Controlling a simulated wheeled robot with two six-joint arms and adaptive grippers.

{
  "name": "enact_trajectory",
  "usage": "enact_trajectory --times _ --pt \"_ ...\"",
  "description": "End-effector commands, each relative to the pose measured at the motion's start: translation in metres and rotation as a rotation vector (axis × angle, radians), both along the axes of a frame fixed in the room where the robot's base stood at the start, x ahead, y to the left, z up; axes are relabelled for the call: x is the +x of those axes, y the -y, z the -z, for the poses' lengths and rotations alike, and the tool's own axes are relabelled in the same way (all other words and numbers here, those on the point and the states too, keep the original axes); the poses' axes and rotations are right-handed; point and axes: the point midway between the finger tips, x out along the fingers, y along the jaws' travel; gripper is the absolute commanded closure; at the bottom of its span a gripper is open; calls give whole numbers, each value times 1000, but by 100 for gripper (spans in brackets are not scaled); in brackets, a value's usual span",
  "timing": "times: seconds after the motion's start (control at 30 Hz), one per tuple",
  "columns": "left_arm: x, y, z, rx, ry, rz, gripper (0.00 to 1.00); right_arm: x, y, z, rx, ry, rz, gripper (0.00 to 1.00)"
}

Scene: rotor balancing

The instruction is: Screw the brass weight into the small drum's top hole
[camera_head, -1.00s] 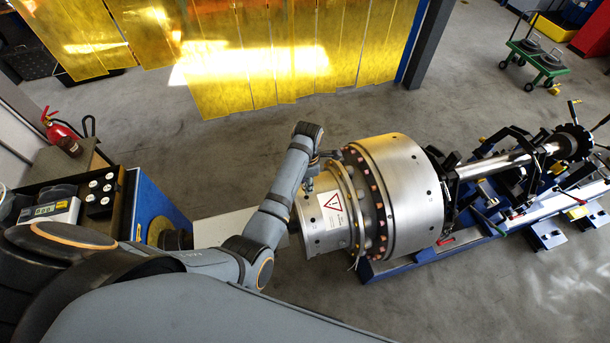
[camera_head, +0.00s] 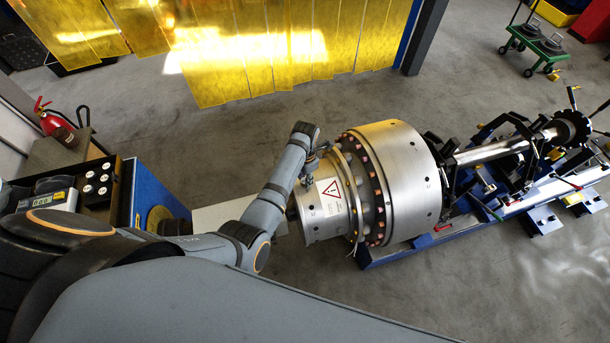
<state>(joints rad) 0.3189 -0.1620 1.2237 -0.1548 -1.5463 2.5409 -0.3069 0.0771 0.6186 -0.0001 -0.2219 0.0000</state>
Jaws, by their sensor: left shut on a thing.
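The small drum (camera_head: 318,222) is the silver left end of the rotor, with a white label bearing a red warning triangle. My left gripper (camera_head: 308,178) is at the upper side of the small drum, pointing down at its top. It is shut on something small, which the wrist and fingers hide. The brass weight cannot be made out at this size, and the top hole is hidden too. I cannot tell whether the held thing touches the drum. My right gripper is not in view.
The large drum (camera_head: 408,180) adjoins the small drum behind a bolted flange (camera_head: 366,190). A shaft (camera_head: 500,150) runs right over the blue stand (camera_head: 400,252). Grey floor is clear in front.

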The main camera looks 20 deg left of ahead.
Motion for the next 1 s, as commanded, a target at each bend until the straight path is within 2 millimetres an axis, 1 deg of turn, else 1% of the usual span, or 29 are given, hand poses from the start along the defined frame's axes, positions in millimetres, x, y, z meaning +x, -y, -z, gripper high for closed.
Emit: enact_trajectory --times 0.03,0.1,0.37,0.57,0.83,0.9,0.93,0.97,1.0 --pt "0 0 -1 0 0 -57 100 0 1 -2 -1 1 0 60" --pt "0 0 0 0 0 -116 100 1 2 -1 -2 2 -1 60" --pt "0 0 0 0 0 -134 100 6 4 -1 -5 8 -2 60" --pt "0 0 0 0 0 -317 100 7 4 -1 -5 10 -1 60" --pt "0 0 0 0 0 -340 100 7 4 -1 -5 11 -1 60" --pt "0 0 0 0 0 -407 100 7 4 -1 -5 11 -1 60" --pt "1 0 5 -1 1 -440 100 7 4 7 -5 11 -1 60" --pt "4 1 13 -1 5 -439 100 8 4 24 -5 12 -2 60" --pt "6 1 16 -1 6 -443 100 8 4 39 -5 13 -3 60"
